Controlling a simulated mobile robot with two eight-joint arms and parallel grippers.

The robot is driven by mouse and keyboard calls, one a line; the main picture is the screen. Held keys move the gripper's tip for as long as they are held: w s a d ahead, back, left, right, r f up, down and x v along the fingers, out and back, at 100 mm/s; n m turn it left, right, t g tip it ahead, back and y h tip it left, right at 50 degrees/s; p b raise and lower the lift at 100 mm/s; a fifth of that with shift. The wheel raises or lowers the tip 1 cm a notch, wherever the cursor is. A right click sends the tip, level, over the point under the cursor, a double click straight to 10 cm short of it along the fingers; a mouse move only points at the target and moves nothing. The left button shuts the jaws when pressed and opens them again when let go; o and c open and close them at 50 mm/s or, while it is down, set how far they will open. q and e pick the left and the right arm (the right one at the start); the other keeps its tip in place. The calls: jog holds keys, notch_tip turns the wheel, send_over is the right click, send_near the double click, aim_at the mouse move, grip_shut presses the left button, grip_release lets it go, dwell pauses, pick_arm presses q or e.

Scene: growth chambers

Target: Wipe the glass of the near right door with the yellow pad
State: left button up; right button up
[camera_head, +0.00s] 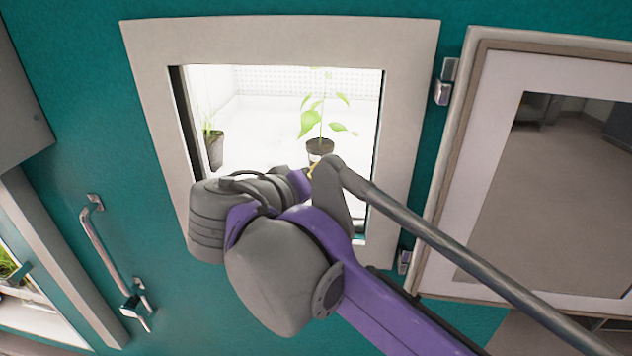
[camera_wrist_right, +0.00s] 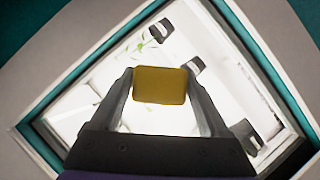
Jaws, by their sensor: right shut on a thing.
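A grey-framed window (camera_head: 160,110) in a teal front fills the upper middle of the head view, with a bright chamber behind it. The same grey frame (camera_wrist_right: 35,55) surrounds the bright area in the right wrist view. My right gripper (camera_wrist_right: 160,78) is shut on the yellow pad (camera_wrist_right: 160,88), held between its fingertips in front of the window. In the head view my right arm covers most of the gripper, and only a sliver of yellow pad (camera_head: 312,170) shows. I cannot tell whether the pad touches glass. My left gripper is not in view.
A potted plant (camera_head: 320,148) and another pot (camera_head: 214,148) stand inside the chamber. A metal handle (camera_head: 100,240) sticks out at left. A framed glass panel (camera_head: 560,190) stands at right, close to my right arm. Metal hinge fittings (camera_head: 444,82) lie between window and panel.

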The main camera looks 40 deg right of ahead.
jog(key=shift+r, duration=0.8)
jog(key=shift+w+a, duration=1.25)
jog(key=shift+w, duration=0.2)
jog(key=shift+w+a, duration=1.25)
jog(key=shift+w, duration=0.25)
jog(key=shift+w+a, duration=1.25)
jog(key=shift+w, duration=0.2)
jog(key=shift+d+r, duration=0.1)
jog(key=shift+r, duration=0.75)
jog(key=shift+s+d, duration=1.25)
jog(key=shift+s, duration=0.25)
jog(key=shift+s+d, duration=1.2)
jog(key=shift+s, duration=0.25)
jog(key=shift+s+d, duration=1.25)
jog(key=shift+s, duration=0.25)
jog(key=shift+w+r, duration=0.1)
jog(key=shift+r, duration=0.85)
jog(key=shift+w+a+f, duration=0.1)
jog(key=shift+w+a, duration=1.8)
jog(key=shift+w, duration=0.3)
jog(key=shift+w+a, duration=1.85)
jog(key=shift+w, duration=0.3)
jog(key=shift+a, duration=0.1)
jog(key=s+a, duration=0.5)
jog(key=a, duration=0.1)
jog(key=shift+s+a, duration=0.3)
jog(key=shift+s, duration=0.1)
